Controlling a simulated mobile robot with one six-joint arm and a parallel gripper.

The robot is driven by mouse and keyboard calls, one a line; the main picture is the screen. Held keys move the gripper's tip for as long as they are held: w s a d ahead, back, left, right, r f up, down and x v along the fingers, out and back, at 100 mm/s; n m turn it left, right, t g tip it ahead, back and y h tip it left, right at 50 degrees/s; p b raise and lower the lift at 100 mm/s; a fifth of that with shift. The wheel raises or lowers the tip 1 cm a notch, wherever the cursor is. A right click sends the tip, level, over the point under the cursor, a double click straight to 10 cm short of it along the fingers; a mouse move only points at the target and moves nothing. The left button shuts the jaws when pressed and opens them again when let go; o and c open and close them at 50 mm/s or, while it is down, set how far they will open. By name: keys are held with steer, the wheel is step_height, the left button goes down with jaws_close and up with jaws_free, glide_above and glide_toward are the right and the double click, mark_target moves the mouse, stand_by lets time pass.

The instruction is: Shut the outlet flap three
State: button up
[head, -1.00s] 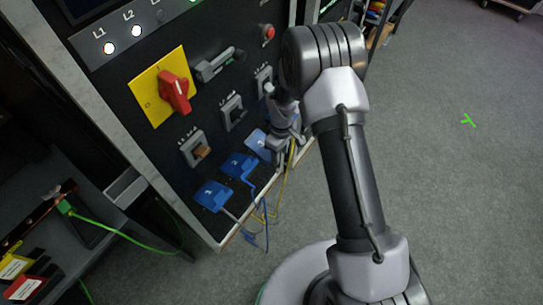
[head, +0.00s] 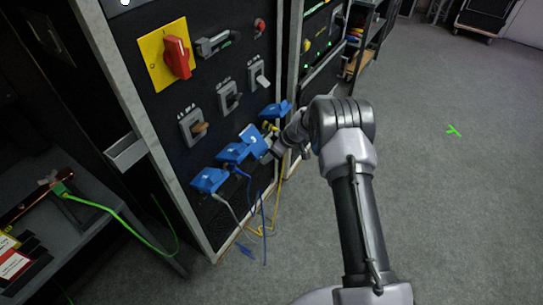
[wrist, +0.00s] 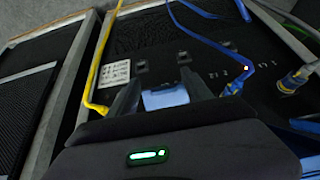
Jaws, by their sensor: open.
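Several blue outlet flaps run in a slanting row low on the black panel (head: 165,110) in the head view. The first flap (head: 209,180) and second flap (head: 233,153) are to the left. The third flap (head: 253,140) stands out from the panel, tilted, beside my gripper (head: 268,156). A fourth flap (head: 276,109) is up and to the right. In the wrist view my gripper (wrist: 160,92) is open, with a pale blue piece (wrist: 165,97), seemingly the third flap, between or just beyond its fingers. I cannot tell whether they touch.
A yellow cable (wrist: 105,65) and blue cables (wrist: 215,42) hang close to the gripper. A red rotary switch (head: 177,57) and levers sit above the flaps. Open grey floor (head: 450,200) lies to the right.

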steer(key=shift+w+f, duration=0.1)
steer(key=p+v, duration=0.5)
steer(key=v, duration=1.2)
steer(key=shift+c, duration=0.2)
